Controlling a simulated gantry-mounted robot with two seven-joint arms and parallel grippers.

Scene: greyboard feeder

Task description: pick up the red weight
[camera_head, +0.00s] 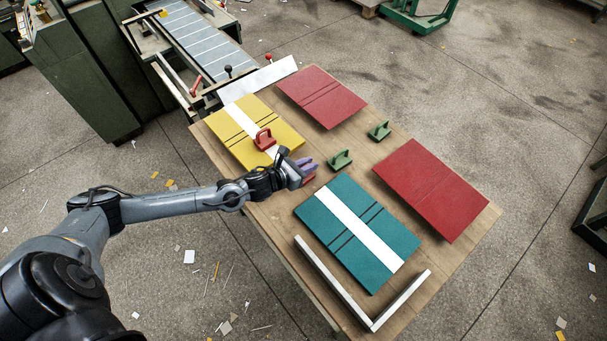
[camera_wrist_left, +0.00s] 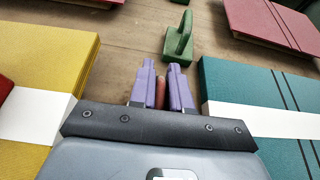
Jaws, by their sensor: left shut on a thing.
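My left gripper (camera_head: 306,168) has purple fingers and is over the wooden table between the yellow and teal boards. In the left wrist view its fingers (camera_wrist_left: 162,85) are shut on a red weight (camera_wrist_left: 161,92), which shows as a narrow red strip between them. Most of this weight is hidden by the fingers; a bit of red shows below them in the head view (camera_head: 309,180). Whether it touches the table I cannot tell. Another red weight (camera_head: 265,140) with a handle sits on the yellow board (camera_head: 225,128). My right gripper is not in view.
Two green weights (camera_head: 340,160) (camera_head: 379,131) stand on the table (camera_head: 350,186). A teal board (camera_head: 335,235) with a white strip and two red boards (camera_head: 320,97) (camera_head: 431,190) lie around. A white corner guide (camera_head: 335,289) is at the front. A feeder (camera_head: 205,40) stands behind.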

